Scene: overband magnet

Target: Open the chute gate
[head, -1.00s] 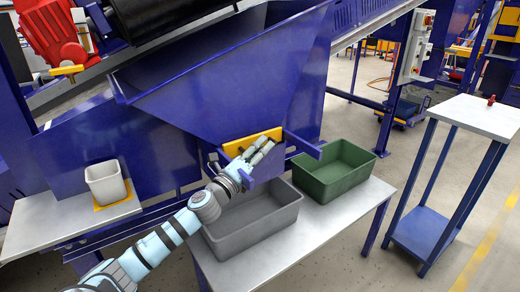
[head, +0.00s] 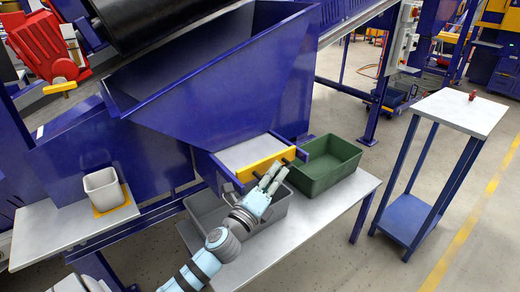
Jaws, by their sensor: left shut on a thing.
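The chute gate (head: 256,151) is a flat grey plate with a yellow front bar (head: 248,173), at the mouth of the blue chute (head: 215,90). The plate shows flat between the blue side rails, drawn out from the chute, with the yellow bar at its near edge. My left gripper (head: 275,171) reaches up from below and is shut at the front of the yellow bar, on the gate's handle. The handle itself is mostly hidden by the fingers. My right gripper is not in view.
A grey bin (head: 271,218) stands under the gate, partly behind my left arm. A green bin (head: 327,172) is beside it on the table (head: 322,210). A white container (head: 104,190) sits at left. A tall blue stand (head: 455,111) carries a small red object (head: 472,96).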

